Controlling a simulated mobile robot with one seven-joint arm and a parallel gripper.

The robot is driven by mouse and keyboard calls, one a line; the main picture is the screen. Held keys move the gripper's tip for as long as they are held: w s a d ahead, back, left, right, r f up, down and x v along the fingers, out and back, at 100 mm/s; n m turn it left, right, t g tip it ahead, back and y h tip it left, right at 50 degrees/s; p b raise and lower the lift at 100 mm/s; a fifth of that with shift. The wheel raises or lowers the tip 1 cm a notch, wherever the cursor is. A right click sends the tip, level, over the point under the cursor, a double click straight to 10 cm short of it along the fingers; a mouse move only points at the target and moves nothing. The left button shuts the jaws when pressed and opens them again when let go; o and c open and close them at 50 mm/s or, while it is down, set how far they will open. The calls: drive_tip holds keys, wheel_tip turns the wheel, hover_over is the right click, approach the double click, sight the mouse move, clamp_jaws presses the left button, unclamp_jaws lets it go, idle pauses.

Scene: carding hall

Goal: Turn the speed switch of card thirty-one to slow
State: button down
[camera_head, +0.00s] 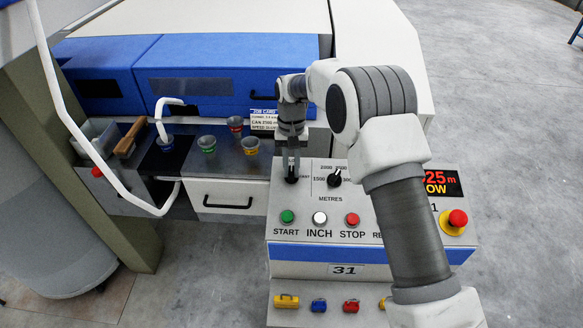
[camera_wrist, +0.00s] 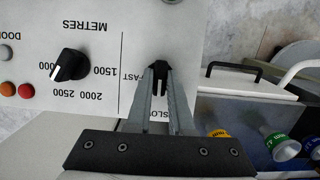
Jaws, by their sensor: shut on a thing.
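My gripper (camera_head: 291,168) reaches down to the panel's upper left and is shut on the black speed switch (camera_head: 291,179). In the wrist view my gripper's fingers (camera_wrist: 161,88) close around the switch (camera_wrist: 159,68), between parts of the labels FAST (camera_wrist: 132,77) and SLOW (camera_wrist: 161,114). The fingers hide most of the knob, and I cannot tell where its pointer sits. The display (camera_head: 441,184) is partly behind my arm; "25 m" and "OW" show.
A black metres dial (camera_head: 334,178) sits right of the switch. Below are green (camera_head: 287,216), white (camera_head: 320,218) and red (camera_head: 352,219) buttons, and a red emergency stop (camera_head: 457,218) at right. Small cans (camera_head: 250,146) stand on the ledge at left.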

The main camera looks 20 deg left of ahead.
drive_tip(key=c, duration=0.8)
unclamp_jaws()
wheel_tip(320, 180, up, 17)
drive_tip(key=w, duration=0.2)
drive_tip(key=shift+w+a+r+p, duration=0.15)
drive_tip(key=shift+a+p, duration=0.2)
drive_tip(key=shift+p, duration=0.05)
drive_tip(key=s+d+r+t, duration=0.1)
drive_tip(key=s+d+r, duration=0.2)
drive_tip(key=d+r, duration=0.3)
drive_tip(key=s+d+r+m+t+y, duration=0.1)
drive_tip(key=s+d+r, duration=0.25)
drive_tip(key=d, duration=0.35)
drive_tip(key=s+d+r+t, duration=0.2)
drive_tip(key=s+d+r, duration=0.1)
drive_tip(key=d+r, duration=0.3)
drive_tip(key=s+d+f+m+t, duration=0.1)
drive_tip(key=s+d+f, duration=0.2)
drive_tip(key=s+d, duration=0.3)
drive_tip(key=s+d+f+t, duration=0.2)
drive_tip(key=s+d, duration=0.5)
drive_tip(key=s, duration=0.7)
drive_tip(key=shift+d+f+m+h, duration=0.3)
drive_tip(key=shift+f+m, duration=0.1)
drive_tip(key=shift+f, duration=0.25)
